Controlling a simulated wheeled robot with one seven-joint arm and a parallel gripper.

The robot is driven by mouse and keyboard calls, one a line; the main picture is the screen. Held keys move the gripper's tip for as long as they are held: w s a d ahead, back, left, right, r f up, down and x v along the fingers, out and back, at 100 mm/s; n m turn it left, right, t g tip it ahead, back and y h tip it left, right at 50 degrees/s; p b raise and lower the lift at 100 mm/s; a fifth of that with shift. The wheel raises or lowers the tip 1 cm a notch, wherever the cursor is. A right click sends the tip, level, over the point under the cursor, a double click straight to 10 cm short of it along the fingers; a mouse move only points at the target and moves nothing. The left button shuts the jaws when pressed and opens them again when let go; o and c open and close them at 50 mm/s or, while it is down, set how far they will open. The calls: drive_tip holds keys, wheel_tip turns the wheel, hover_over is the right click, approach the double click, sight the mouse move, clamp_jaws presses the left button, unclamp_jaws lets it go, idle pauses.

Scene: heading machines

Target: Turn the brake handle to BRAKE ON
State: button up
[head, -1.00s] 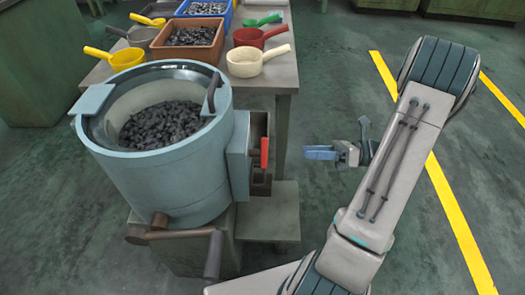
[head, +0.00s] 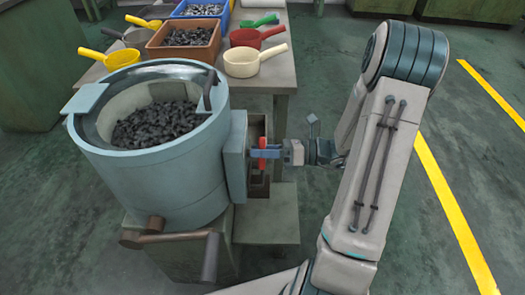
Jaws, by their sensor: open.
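The red handle (head: 262,142), which I take to be the brake handle, stands upright on the right side of the blue-grey tub (head: 150,172), by its side box. My gripper (head: 266,153) is open and reaches in from the right. Its blue fingers are at the red handle and cover its middle, with red showing above and below. I cannot tell whether the fingers touch it or straddle it. No BRAKE ON marking is readable.
The tub holds dark small parts (head: 160,124). A brown crank with a dark grip (head: 211,257) sticks out at its lower front. A table (head: 282,75) behind carries scoops and bins, including an orange bin (head: 184,50). The floor to the right is clear.

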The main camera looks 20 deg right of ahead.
clamp_jaws()
drive_tip(key=shift+n, duration=0.3)
drive_tip(key=shift+r+n+p, duration=0.1)
drive_tip(key=shift+n+p, duration=0.3)
drive_tip(key=shift+n, duration=0.6)
drive_tip(key=n, duration=0.3)
drive_tip(key=shift+s+n, duration=0.15)
drive_tip(key=shift+n, duration=0.15)
drive_tip(key=n, duration=0.3)
drive_tip(key=shift+s+b, duration=0.1)
drive_tip(key=shift+b, duration=0.25)
drive_tip(key=shift+a+n+b, duration=0.1)
drive_tip(key=shift+n+b, duration=0.35)
drive_tip(key=shift+n, duration=1.35)
